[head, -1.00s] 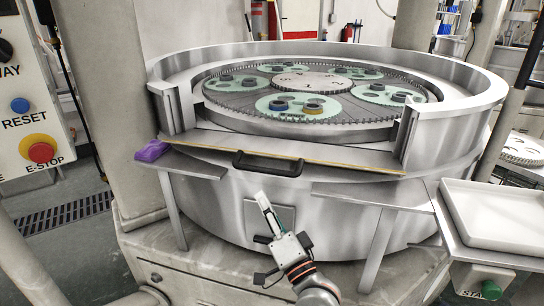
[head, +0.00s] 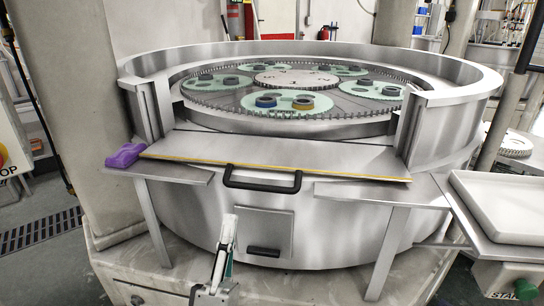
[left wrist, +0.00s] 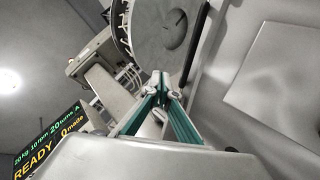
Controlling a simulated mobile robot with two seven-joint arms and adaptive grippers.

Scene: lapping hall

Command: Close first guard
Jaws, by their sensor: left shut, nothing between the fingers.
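The first guard (head: 280,152) is a steel panel with a yellow front edge. It lies folded down across the front opening of the round lapping machine, leaving the opening uncovered. Its black bar handle (head: 262,186) hangs at the front edge. My left gripper (head: 229,222) is shut and empty, pointing up in front of the machine's drum, below and slightly left of the handle and apart from it in the picture. In the left wrist view its green-sided fingers (left wrist: 160,82) meet at the tips, with a dark bar at the upper right. My right gripper is out of view.
A purple object (head: 125,155) lies on the left ledge. A white tray (head: 497,205) stands at the right. Green carriers with rings (head: 290,103) sit inside the machine. A small hatch with a dark handle (head: 264,251) is right of my gripper.

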